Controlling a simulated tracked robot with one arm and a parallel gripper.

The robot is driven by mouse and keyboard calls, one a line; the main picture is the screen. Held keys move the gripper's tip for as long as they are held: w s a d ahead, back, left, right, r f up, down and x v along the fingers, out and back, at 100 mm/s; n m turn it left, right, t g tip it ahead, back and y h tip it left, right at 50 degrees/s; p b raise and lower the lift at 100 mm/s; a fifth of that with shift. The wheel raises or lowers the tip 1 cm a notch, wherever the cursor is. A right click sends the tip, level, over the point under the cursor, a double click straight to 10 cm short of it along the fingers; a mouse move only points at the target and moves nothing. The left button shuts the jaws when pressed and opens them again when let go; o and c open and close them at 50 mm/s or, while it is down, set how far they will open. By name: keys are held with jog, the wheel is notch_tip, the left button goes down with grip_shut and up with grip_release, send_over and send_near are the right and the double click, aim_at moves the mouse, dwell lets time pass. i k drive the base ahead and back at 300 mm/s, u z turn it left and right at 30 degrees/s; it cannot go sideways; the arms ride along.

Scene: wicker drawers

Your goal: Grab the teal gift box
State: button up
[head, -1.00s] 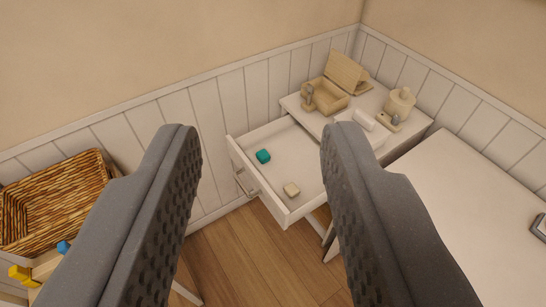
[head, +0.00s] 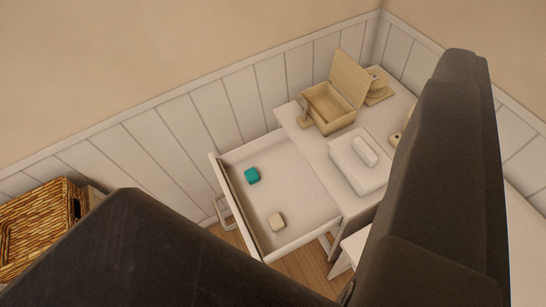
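The teal gift box (head: 252,175) is a small cube. It lies inside the pulled-out white drawer (head: 293,242), near the drawer's left wall. A small cream box (head: 276,222) lies in the same drawer, nearer its front. My gripper (head: 290,125) is open, with its two dark fingers large in the foreground, one at lower left and one at right. Nothing shows between the fingers. The teal box appears beyond the fingers and apart from them. The right finger hides part of the dresser top.
An open wooden box (head: 328,106) and a white tissue box (head: 358,163) stand on the white dresser. A wicker basket (head: 42,225) is at far left, partly hidden by the left finger. A panelled wall (head: 145,140) runs behind the drawer.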

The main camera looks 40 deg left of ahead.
aim_at(253, 176)
jog(key=u, duration=0.2)
jog(key=i, duration=0.85)
jog(key=u, duration=0.5)
